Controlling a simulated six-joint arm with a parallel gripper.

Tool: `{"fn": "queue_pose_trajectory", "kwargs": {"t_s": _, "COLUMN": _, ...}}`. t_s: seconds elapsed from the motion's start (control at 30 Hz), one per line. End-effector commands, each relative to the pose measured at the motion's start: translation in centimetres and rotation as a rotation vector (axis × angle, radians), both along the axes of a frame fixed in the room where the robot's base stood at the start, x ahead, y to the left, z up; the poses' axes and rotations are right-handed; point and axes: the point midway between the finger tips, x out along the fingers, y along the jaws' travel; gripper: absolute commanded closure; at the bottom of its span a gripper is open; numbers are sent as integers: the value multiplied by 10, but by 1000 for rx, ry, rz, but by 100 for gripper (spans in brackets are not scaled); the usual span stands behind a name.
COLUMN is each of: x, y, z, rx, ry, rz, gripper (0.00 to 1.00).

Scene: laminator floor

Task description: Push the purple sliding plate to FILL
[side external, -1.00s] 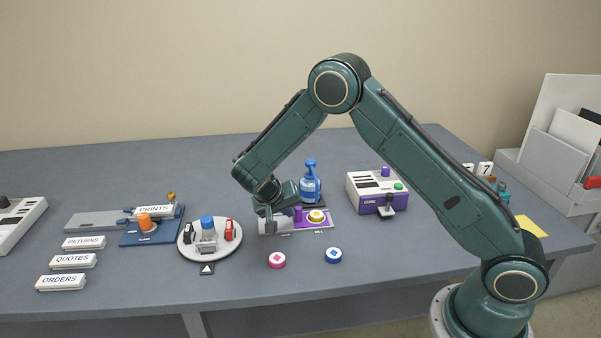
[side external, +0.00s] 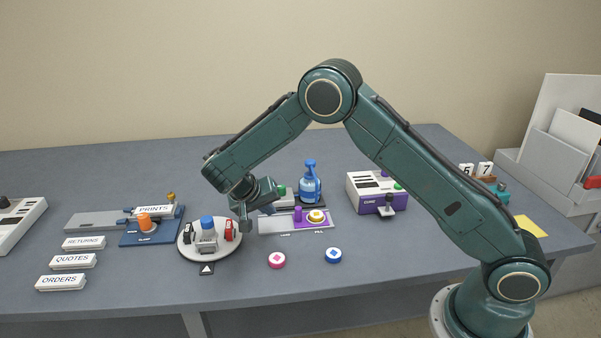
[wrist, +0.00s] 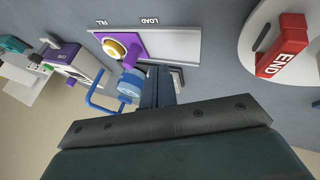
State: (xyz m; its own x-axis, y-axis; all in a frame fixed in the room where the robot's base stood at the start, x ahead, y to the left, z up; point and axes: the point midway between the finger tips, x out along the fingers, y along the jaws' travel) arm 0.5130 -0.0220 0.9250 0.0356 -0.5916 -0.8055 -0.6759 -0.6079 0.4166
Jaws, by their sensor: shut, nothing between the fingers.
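The purple sliding plate (side external: 328,222) sits at the right, FILL end of its pale grey track (side external: 275,226). It carries a purple knob and a yellow and white round piece. In the wrist view the plate (wrist: 136,42) is at the FILL side, with bare track (wrist: 175,46) on the LOAD side. My gripper (side external: 244,225) is shut and empty, pointing down just left of the track's LOAD end and apart from the plate. In the wrist view its fingers (wrist: 155,86) show below the track.
A round turntable (side external: 200,254) with small items stands close at my gripper's left. A blue pump bottle (side external: 310,185) stands behind the track. A purple and white machine (side external: 365,192) is at right. Pink (side external: 277,260) and blue (side external: 333,255) buttons lie in front.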

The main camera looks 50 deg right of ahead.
Motion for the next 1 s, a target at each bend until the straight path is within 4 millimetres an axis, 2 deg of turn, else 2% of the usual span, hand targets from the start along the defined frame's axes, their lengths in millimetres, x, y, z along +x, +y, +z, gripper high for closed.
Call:
{"fn": "queue_pose_trajectory", "kwargs": {"t_s": 0.2, "x": 0, "y": 23, "z": 30, "rx": 2, "ry": -4, "rz": 2, "gripper": 100}}
{"fn": "queue_pose_trajectory", "kwargs": {"t_s": 0.43, "x": -1, "y": 36, "z": 49, "rx": 1, "ry": -3, "rz": 1, "gripper": 100}}
{"fn": "queue_pose_trajectory", "kwargs": {"t_s": 0.8, "x": -2, "y": 39, "z": 56, "rx": 5, "ry": -4, "rz": 3, "gripper": 100}}
{"fn": "queue_pose_trajectory", "kwargs": {"t_s": 1.0, "x": -7, "y": 34, "z": 72, "rx": 34, "ry": -6, "rz": 25, "gripper": 100}}
